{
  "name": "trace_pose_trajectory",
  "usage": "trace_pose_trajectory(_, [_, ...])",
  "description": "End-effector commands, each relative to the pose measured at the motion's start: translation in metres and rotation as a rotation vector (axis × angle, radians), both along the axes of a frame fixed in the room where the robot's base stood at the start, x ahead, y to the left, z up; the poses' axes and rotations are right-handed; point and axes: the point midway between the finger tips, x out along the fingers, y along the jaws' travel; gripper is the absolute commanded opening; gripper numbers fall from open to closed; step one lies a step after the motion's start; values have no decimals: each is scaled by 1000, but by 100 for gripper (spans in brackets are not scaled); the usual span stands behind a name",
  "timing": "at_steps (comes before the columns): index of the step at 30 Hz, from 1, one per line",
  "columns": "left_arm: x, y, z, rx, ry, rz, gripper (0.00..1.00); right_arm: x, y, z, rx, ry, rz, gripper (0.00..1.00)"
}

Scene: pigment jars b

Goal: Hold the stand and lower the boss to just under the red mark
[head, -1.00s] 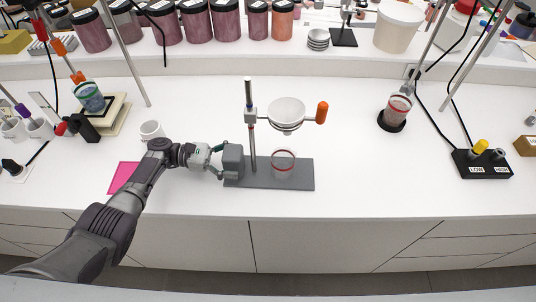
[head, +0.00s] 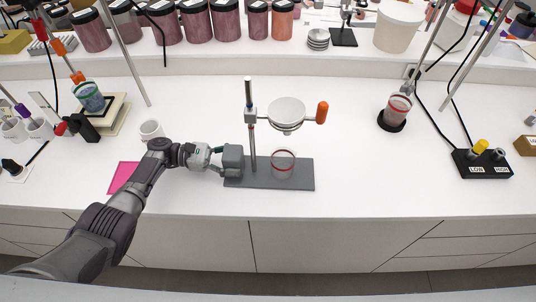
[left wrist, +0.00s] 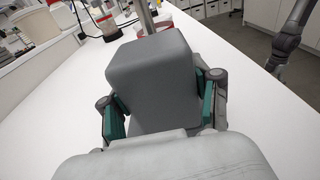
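The stand has a flat dark grey base (head: 300,176), an upright metal rod (head: 252,145) and a grey block (head: 233,158) at the base's left end. The boss (head: 250,116) sits on the rod's upper half and carries a round white dish (head: 287,112) to its right, with an orange handle (head: 322,112) beyond. A clear beaker with a red rim (head: 283,154) stands on the base under the dish. My left gripper (head: 222,158) is shut on the grey block (left wrist: 155,80), a green pad along each side.
A white mug (head: 151,130) and a pink sheet (head: 122,178) lie near my left arm. A black switch box (head: 482,164) and a beaker on a black pad (head: 397,108) are to the right.

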Motion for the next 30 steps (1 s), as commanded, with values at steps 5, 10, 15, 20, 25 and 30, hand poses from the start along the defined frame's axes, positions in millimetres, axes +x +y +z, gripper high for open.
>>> trace_pose_trajectory(5, [1, 0, 2, -4, -3, 1, 9, 0, 0, 0, 0, -1, 0, 94])
trace_pose_trajectory(10, [1, 0, 1, -4, -3, 1, 9, 1, 0, -1, 0, -1, 0, 94])
trace_pose_trajectory(15, [1, 0, -1, -3, -2, 1, 9, 1, 0, -3, 0, -1, 1, 94])
trace_pose_trajectory(20, [0, 0, -3, -1, -1, 1, 9, 1, 1, -4, 1, -1, 1, 94])
trace_pose_trajectory(25, [0, 0, -4, 0, 0, 0, 9, 1, 1, -4, 1, -2, 1, 94])
trace_pose_trajectory(30, [-2, 0, -7, 6, 4, -1, 9, 1, 1, -4, 2, -2, 1, 94])
